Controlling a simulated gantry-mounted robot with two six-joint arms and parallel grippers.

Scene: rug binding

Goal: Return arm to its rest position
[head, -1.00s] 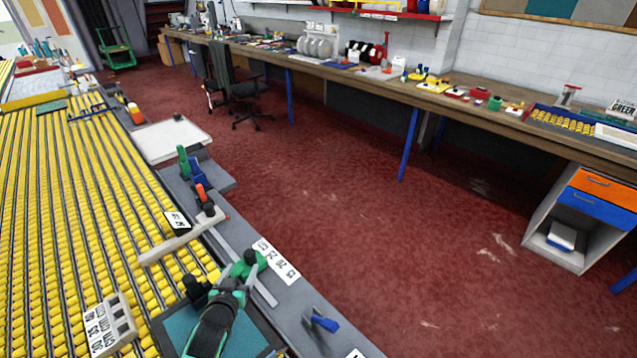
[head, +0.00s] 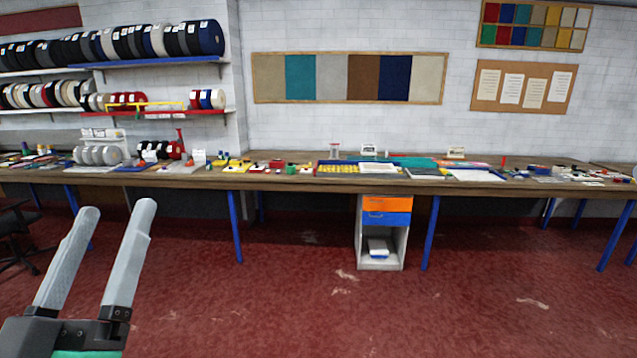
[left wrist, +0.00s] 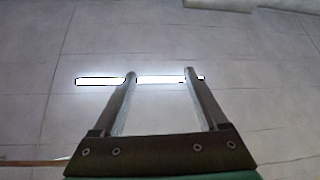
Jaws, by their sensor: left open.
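My left gripper (head: 116,213) is raised at the lower left of the head view, its two grey fingers pointing up and spread apart. Nothing is between them. In the left wrist view the same gripper (left wrist: 158,72) is open and empty against a pale tiled surface with bright light strips. It touches nothing that I can see. My right gripper is not in view.
A long wooden workbench (head: 330,181) on blue legs runs along the white wall, covered with small items. A cabinet (head: 384,231) with orange and blue drawers stands under it. Shelves of tape rolls (head: 150,43) are at upper left. The red floor (head: 300,310) in front is clear.

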